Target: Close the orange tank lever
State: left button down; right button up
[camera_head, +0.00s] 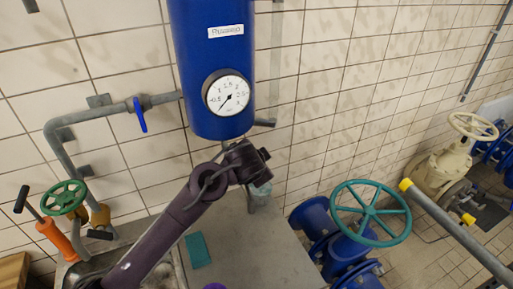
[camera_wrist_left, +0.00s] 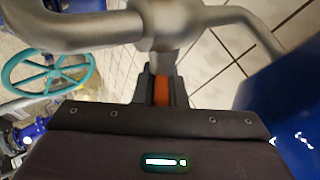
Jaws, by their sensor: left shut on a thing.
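The blue tank (camera_head: 212,60) hangs on the tiled wall, with a white label and a round gauge (camera_head: 227,94) on its front. My left gripper (camera_head: 247,164) is just below the tank's bottom, and my arm reaches up to it from the lower left. In the left wrist view, an orange lever (camera_wrist_left: 161,91) shows between the fingers of my left gripper (camera_wrist_left: 161,88), which is shut on it. A grey pipe fitting (camera_wrist_left: 165,25) is right beyond the fingertips. In the head view the lever is hidden behind my gripper. My right gripper is out of view.
A grey pipe with a blue handle (camera_head: 139,114) runs left of the tank. A green valve wheel (camera_head: 64,197) is at lower left. A grey counter (camera_head: 245,250) with a teal sponge (camera_head: 197,250) lies below. A teal handwheel (camera_head: 370,212) stands on blue pipework at right.

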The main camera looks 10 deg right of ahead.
pick_arm(q)
jog(key=shift+d+r+g+h, duration=0.1)
jog(key=shift+r+g+h, duration=0.1)
jog(key=shift+g+h, duration=0.15)
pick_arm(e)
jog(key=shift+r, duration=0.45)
pick_arm(q)
jog(key=c, duration=1.5)
grip_release()
jog(key=shift+f, duration=0.1)
jog(key=shift+s+r, duration=0.3)
jog(key=shift+s, duration=0.1)
jog(key=shift+b+v, duration=0.75)
jog(key=shift+v, duration=2.75)
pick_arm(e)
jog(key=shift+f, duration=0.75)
pick_arm(q)
jog(key=shift+w, duration=0.2)
